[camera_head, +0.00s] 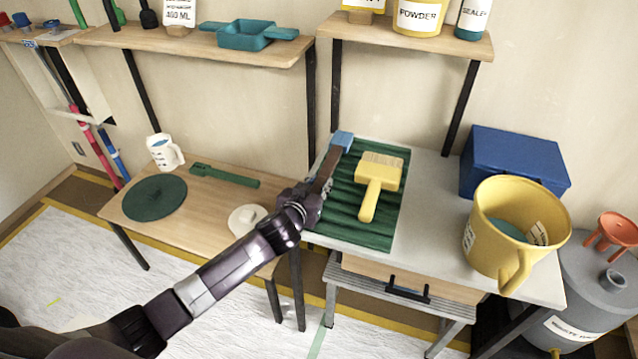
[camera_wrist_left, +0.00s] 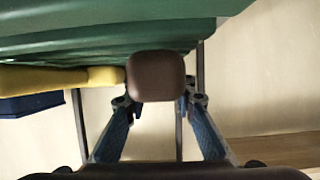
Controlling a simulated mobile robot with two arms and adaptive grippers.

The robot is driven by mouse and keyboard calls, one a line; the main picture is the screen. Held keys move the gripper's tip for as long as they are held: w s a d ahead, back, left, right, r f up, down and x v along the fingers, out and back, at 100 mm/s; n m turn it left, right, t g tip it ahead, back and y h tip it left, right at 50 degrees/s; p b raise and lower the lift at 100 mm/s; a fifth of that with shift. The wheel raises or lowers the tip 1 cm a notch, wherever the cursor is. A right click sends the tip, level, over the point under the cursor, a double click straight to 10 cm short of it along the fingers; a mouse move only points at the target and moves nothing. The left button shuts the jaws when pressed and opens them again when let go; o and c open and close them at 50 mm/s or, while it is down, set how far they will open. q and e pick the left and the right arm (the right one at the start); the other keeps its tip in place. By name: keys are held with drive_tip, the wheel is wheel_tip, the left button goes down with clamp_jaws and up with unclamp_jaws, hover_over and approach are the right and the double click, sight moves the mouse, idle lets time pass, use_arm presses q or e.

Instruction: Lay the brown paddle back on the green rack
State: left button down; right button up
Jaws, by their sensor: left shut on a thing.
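The brown paddle (camera_head: 327,168) is in my left gripper (camera_head: 318,188), at the left edge of the green rack (camera_head: 385,232). A light blue block (camera_head: 342,139) shows at its far end; I cannot tell if it is part of the paddle. In the left wrist view, the paddle's blunt brown end (camera_wrist_left: 155,78) is between the fingertips, with the green ribbed rack (camera_wrist_left: 60,48) across the top. I cannot tell whether the paddle touches the rack. My right gripper is not in view.
A yellow brush (camera_head: 379,172) lies on the rack's ribs, right of the paddle. A blue box (camera_head: 514,162) and a yellow bucket (camera_head: 489,236) stand farther right. A shelf (camera_head: 400,37) hangs above. Left is a lower wooden table (camera_head: 215,208) with a white jug (camera_head: 162,153).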

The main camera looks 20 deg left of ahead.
use_arm(q)
drive_tip(key=shift+f+b, duration=0.3)
drive_tip(key=shift+f, duration=0.15)
drive_tip(key=c, duration=1.5)
unclamp_jaws()
drive_tip(key=shift+c, duration=0.2)
drive_tip(key=v, duration=1.2)
drive_tip(key=shift+r, duration=0.1)
